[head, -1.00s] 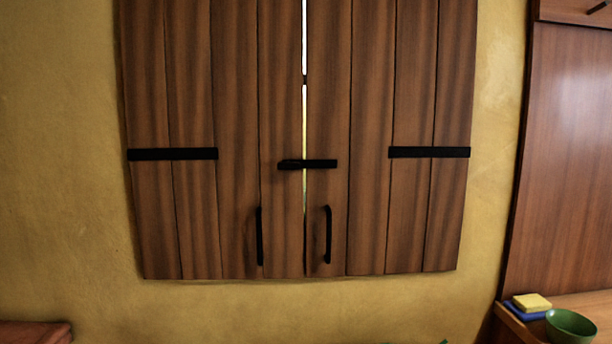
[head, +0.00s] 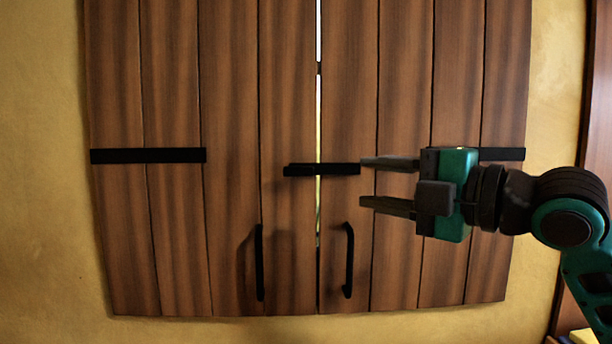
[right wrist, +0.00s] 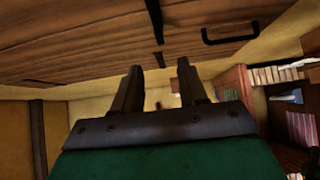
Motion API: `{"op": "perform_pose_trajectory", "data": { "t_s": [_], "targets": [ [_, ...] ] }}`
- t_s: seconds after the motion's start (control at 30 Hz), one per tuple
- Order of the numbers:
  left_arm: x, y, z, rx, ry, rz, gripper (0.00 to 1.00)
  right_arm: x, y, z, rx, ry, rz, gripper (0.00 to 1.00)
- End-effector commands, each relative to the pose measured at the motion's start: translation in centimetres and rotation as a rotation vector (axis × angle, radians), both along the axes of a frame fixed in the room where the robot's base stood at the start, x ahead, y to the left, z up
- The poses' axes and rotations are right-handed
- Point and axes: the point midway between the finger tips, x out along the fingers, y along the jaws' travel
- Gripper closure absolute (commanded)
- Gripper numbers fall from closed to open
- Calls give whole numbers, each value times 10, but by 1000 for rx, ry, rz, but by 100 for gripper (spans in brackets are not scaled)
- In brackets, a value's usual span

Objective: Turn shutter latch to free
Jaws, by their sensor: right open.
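The black shutter latch (head: 322,170) lies level across the gap between the two brown wooden shutters, the left shutter (head: 230,80) and the right shutter (head: 350,100). Both shutters are closed, with a thin bright slit between them. My right gripper (head: 362,182) is open and empty, its fingers pointing left, just right of the latch's right end. Whether it touches the latch I cannot tell. In the right wrist view the open fingers (right wrist: 157,85) show below the shutter face, and a dark bar, probably the latch (right wrist: 154,20), is above them. My left gripper is not in view.
Two black handles, the left (head: 259,262) and the right (head: 349,260), stick out below the latch. Black hinge straps (head: 148,155) cross the outer boards. Yellow wall (head: 40,230) surrounds the shutters.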

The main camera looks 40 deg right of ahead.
Motion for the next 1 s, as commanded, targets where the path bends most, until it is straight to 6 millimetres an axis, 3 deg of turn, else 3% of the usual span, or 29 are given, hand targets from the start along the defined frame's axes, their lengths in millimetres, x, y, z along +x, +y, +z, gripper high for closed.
{"op": "perform_pose_trajectory", "data": {
  "t_s": [0.3,0.53,1.0],
  "targets": [
    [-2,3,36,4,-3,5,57,23,6,8,0,0,5,58],
    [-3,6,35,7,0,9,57,51,12,3,-4,-2,3,58],
    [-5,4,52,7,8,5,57,98,24,5,0,-5,3,58]
  ]
}}
